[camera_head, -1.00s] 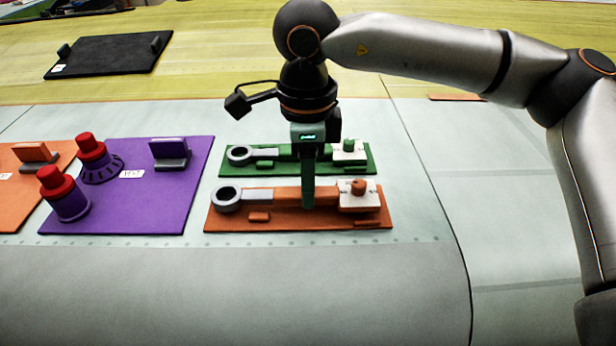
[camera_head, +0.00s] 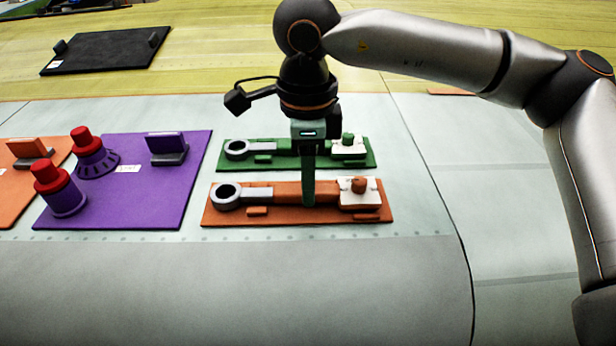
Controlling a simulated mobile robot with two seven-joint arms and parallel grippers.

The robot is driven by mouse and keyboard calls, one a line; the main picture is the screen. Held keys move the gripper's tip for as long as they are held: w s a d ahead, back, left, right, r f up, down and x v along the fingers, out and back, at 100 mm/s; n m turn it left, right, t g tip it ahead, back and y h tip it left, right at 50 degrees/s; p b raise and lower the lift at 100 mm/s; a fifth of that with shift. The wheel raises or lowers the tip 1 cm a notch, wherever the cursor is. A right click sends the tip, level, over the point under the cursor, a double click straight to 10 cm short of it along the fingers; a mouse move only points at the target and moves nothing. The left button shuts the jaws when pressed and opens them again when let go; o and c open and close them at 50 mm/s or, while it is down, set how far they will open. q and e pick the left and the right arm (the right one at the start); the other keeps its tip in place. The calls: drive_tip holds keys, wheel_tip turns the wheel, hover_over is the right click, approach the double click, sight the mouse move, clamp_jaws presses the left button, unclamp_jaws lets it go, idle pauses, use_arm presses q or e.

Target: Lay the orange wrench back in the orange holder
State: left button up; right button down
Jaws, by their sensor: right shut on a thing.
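The orange wrench (camera_head: 276,192) has a grey ring end on the left and an orange handle. It lies along the orange holder (camera_head: 290,217), a flat board with a white block and orange knob at its right end. My right gripper (camera_head: 308,200) points down from above and is shut on the wrench's handle near its middle. The wrench appears level and at the holder; I cannot tell whether it rests fully on it. The gripper's fingers hide part of the handle. My left gripper is not in view.
A green holder (camera_head: 230,163) with a green wrench (camera_head: 265,147) lies just behind. A purple board (camera_head: 150,205) with two red-capped purple parts (camera_head: 60,190) is to the left, beside an orange board (camera_head: 10,190). A black board (camera_head: 105,52) lies far left. The front surface is clear.

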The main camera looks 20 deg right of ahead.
drive_tip(key=shift+f, duration=0.25)
drive_tip(key=shift+c, duration=2.4)
unclamp_jaws()
wheel_tip(320, 180, up, 13)
drive_tip(key=shift+f, duration=0.2)
